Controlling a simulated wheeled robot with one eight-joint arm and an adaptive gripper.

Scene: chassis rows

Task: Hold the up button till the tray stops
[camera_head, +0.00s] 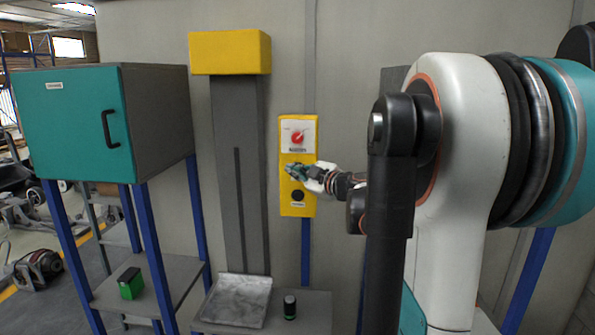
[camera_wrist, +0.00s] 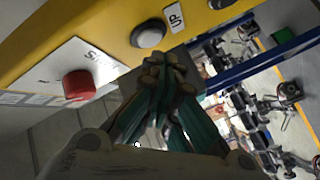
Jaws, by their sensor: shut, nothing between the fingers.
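The yellow control panel (camera_head: 286,208) hangs on the wall, with a red knob (camera_head: 297,137) at its top and a dark button (camera_head: 297,195) low down. My gripper (camera_head: 293,170) is shut and empty in front of the panel's middle, hiding what is behind it. In the wrist view, a grey round button (camera_wrist: 148,34) with a small white label (camera_wrist: 175,17) shows beyond my shut fingertips (camera_wrist: 165,68). The tips appear beside that button, not over it; contact with the panel cannot be told. The grey tray (camera_head: 238,300) is low, at the foot of the lift column (camera_head: 238,180).
A teal-doored cabinet (camera_head: 75,115) on blue legs stands at the left. A green and black box (camera_head: 131,283) sits on its lower shelf. A black and green can (camera_head: 290,307) stands on the bench right of the tray. A yellow block (camera_head: 230,52) caps the column.

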